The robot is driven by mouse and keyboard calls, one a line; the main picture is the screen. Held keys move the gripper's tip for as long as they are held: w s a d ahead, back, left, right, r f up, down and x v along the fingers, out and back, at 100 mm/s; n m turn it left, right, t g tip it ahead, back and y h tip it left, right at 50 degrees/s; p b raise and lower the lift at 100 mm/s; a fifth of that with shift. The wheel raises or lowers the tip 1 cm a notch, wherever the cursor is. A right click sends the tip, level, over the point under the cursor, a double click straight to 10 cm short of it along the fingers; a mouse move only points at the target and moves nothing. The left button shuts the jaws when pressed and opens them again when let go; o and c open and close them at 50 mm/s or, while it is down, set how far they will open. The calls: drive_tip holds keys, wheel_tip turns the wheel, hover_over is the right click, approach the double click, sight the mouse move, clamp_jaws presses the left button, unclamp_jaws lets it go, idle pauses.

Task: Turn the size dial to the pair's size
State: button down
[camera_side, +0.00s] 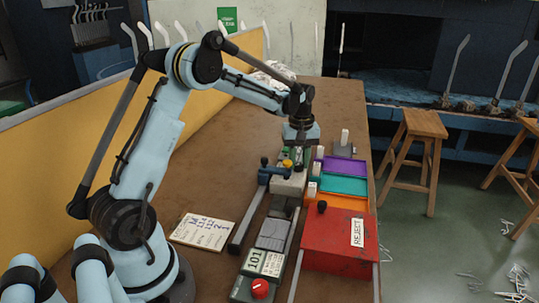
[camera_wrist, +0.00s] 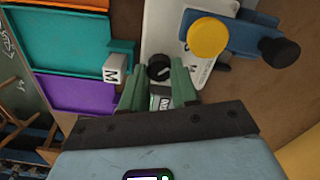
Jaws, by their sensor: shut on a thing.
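The size dial (camera_wrist: 159,67) is a small black knob with a pale mark, on a pale grey machine body. In the wrist view it sits between the green fingertips of my gripper (camera_wrist: 160,74), which is shut on it. In the side view my gripper (camera_side: 298,152) points down over the far end of the machine (camera_side: 289,185), and the dial is hidden there. I cannot read which size the mark points to. A white block lettered M (camera_wrist: 115,68) stands left of the dial. No pair of socks is clearly visible at the gripper.
A yellow button (camera_wrist: 207,37) and a blue clamp with a black knob (camera_wrist: 280,52) are close to the fingers. Purple (camera_side: 337,166), teal (camera_side: 344,185) and orange trays and a red REJECT box (camera_side: 340,243) line the right. A written card (camera_side: 203,231) lies left.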

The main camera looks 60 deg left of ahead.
sight(299, 165)
idle(0.4)
drive_tip(key=c, duration=0.8)
unclamp_jaws()
drive_tip(key=shift+c, duration=0.2)
drive_tip(key=shift+r, duration=0.15)
wheel_tip(299, 165, up, 12)
drive_tip(key=s+d+r+m+t, duration=0.2)
drive_tip(key=s+d+m+t, duration=0.2)
drive_tip(key=s+d+m, duration=0.55)
drive_tip(key=s+d+f+m+t, duration=0.3)
drive_tip(key=s+d+f, duration=0.2)
drive_tip(key=d, duration=0.3)
drive_tip(key=shift+s, duration=0.85)
